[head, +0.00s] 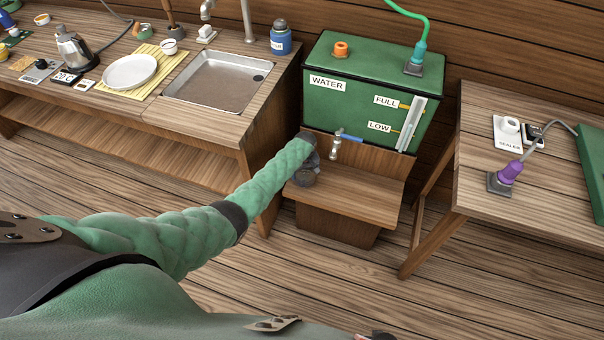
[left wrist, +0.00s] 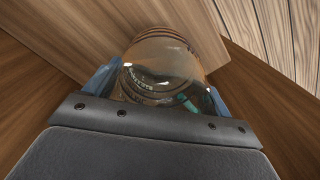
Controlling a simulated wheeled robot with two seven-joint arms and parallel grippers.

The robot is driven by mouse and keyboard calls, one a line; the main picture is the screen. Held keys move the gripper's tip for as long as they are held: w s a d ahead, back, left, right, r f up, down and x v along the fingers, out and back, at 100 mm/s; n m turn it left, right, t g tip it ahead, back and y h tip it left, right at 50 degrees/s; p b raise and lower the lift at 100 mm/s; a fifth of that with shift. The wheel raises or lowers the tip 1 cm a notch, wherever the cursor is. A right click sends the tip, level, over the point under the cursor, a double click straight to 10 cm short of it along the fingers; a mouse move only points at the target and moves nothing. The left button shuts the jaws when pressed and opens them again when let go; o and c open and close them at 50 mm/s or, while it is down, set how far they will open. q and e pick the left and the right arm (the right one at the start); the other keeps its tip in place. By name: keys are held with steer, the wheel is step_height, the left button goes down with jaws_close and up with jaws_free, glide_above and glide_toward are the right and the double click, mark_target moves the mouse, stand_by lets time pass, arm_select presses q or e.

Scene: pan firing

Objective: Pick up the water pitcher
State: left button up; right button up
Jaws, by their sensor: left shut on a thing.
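The clear, rounded glass water pitcher (left wrist: 160,52) fills the space between my left gripper's bluish fingers in the left wrist view. My left gripper (left wrist: 158,88) is shut on it. In the head view my left arm reaches to the wooden stand under the green water tank (head: 350,90), and my left gripper (head: 308,150) is at the stand's left side, left of the tap (head: 336,147).
The stand's wooden shelf (head: 360,195) is bare right of the gripper. A counter with a sink (head: 218,82), plate (head: 130,72) and kettle (head: 75,50) stands left. A table (head: 475,200) with a sealer stands right, with open floor between it and the stand.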

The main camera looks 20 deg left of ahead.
arm_select(q)
steer(key=shift+r, duration=0.1)
steer(key=shift+r, duration=0.3)
steer(key=s+d+r+m+b, duration=0.1)
steer(key=s+d+r+b, duration=0.1)
steer(key=s+d+r, duration=0.5)
steer(key=s+d+r+b, duration=0.1)
steer(key=s+d+r, duration=0.3)
steer(key=d+r, duration=0.55)
steer(key=s+a+r+m, duration=0.2)
steer(key=s+r+m, duration=0.15)
steer(key=r, duration=0.55)
steer(key=s+a+r+m, duration=0.2)
steer(key=s+r, duration=0.3)
steer(key=r, duration=0.3)
steer(key=a+r, duration=0.5)
steer(key=a, duration=0.4)
steer(key=shift+a+r+m, duration=0.25)
steer(key=shift+a+m, duration=0.1)
steer(key=shift+a, duration=0.05)
arm_select(e)
step_height(320, 180, up, 8)
steer(key=w+a, duration=0.1)
steer(key=a, duration=0.1)
steer(key=shift+f+g, duration=0.25)
steer(key=shift+g, duration=0.05)
